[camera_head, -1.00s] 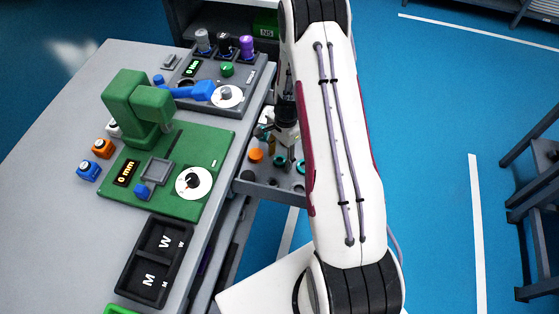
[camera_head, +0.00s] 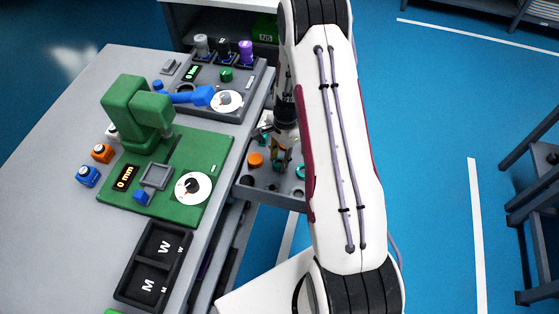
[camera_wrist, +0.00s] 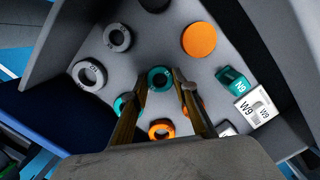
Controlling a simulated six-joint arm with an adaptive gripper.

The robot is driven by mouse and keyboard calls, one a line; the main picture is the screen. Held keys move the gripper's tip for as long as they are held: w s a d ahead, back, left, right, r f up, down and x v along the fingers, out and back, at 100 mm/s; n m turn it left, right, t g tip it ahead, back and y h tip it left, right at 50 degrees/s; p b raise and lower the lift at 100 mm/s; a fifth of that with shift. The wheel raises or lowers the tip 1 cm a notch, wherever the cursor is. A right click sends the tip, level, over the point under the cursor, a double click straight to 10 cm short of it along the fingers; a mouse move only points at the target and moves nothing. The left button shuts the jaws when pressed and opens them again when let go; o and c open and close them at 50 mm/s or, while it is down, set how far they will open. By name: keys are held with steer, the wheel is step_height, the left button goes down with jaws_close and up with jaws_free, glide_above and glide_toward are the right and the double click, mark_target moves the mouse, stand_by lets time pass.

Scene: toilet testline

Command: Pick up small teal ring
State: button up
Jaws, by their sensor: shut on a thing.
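The small teal ring (camera_wrist: 160,79) stands out in the wrist view between my two fingertips, above the grey drawer floor. My gripper (camera_wrist: 161,84) is shut on it, with one finger on each side. In the head view my gripper (camera_head: 281,158) reaches down into the open drawer, and the held ring is too small to make out there. A second teal ring (camera_wrist: 120,104) lies partly hidden behind the left finger in the wrist view.
The drawer (camera_wrist: 113,65) also holds grey rings (camera_wrist: 89,75), an orange disc (camera_wrist: 199,40), an orange ring (camera_wrist: 161,130), a teal N6 block (camera_wrist: 231,80) and a white W9 block (camera_wrist: 257,107). Its walls surround my gripper. The table (camera_head: 60,150) with a green device (camera_head: 150,160) stands left.

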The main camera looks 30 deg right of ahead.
mark_target(280, 162)
step_height(280, 162, up, 9)
steer(key=shift+f, duration=0.15)
stand_by(0.4)
